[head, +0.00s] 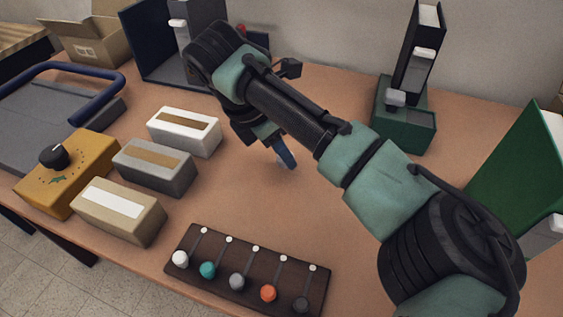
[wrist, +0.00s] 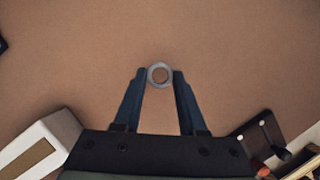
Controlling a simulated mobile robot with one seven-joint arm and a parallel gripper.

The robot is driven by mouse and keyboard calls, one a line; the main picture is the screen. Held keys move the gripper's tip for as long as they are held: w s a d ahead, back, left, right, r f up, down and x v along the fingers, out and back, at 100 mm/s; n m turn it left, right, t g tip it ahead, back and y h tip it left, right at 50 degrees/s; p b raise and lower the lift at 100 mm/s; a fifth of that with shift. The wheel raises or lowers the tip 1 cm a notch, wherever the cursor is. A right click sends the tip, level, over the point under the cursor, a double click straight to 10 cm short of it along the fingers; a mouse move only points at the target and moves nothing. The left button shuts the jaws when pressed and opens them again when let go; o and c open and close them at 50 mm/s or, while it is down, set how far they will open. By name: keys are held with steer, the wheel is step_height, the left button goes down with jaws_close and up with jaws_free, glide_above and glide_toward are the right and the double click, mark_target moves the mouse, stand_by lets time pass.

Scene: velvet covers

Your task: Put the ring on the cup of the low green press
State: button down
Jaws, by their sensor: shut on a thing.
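A small grey metal ring (wrist: 160,75) sits between the fingertips of my gripper (wrist: 159,77), which is shut on it; the ring's hole faces the wrist camera. In the head view my gripper (head: 283,153) is over the middle of the table, and the ring cannot be made out there. A green press (head: 405,128) with a low base, a dark upright column and a light grey block stands at the back right, apart from my gripper. A larger green press (head: 520,165) is cut off at the right edge. No cup shows clearly on either.
A dark blue press (head: 150,50) stands at the back. White (head: 184,131), grey (head: 155,167) and tan (head: 118,211) boxes and a yellow dial box (head: 66,174) are left. A dark slider panel (head: 247,275) lies in front. Table (head: 320,195) between is bare.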

mark_target(279, 159)
steer(key=shift+f, duration=1.45)
steer(key=shift+c, duration=2.3)
jaws_free()
steer(key=shift+f, duration=0.15)
steer(key=p+v, duration=0.2)
steer(key=v, duration=1)
steer(key=shift+w, duration=0.1)
